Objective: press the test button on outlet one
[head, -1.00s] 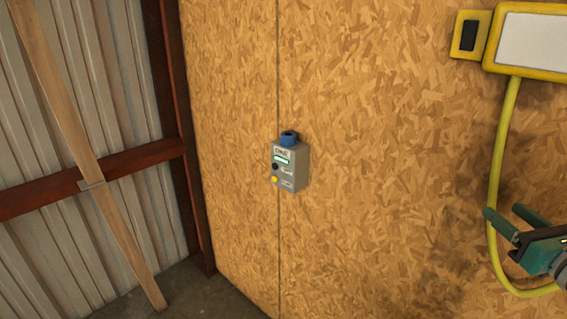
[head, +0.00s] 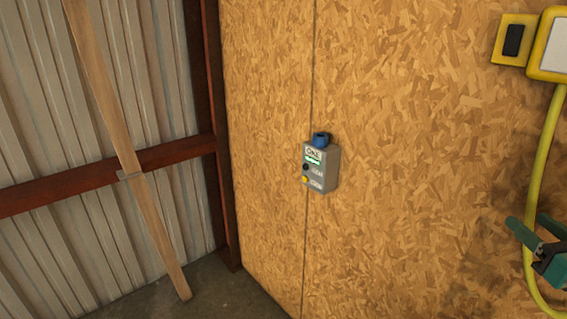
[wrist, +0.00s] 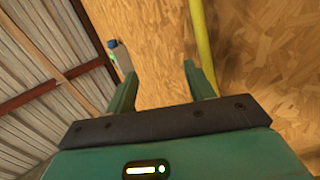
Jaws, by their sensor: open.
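Outlet one is a small grey box (head: 325,168) with a blue socket (head: 320,139) on top, fixed to the chipboard wall near a panel seam. Its face carries a label that seems to read "ONE", a green-lit strip, a black button (head: 306,167) and a yellow button (head: 305,180). Which is the test button is too small to read. My gripper (head: 530,232) is at the lower right, open and empty, well to the right of the box. In the wrist view, the box (wrist: 123,62) shows beyond the left finger of my gripper (wrist: 160,80), apart from it.
A yellow-framed panel (head: 550,50) with a yellow cable (head: 542,150) hangs on the wall at the right, the cable running down behind my gripper. A wooden plank (head: 125,155) leans on the corrugated wall at the left. The wall around the box is clear.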

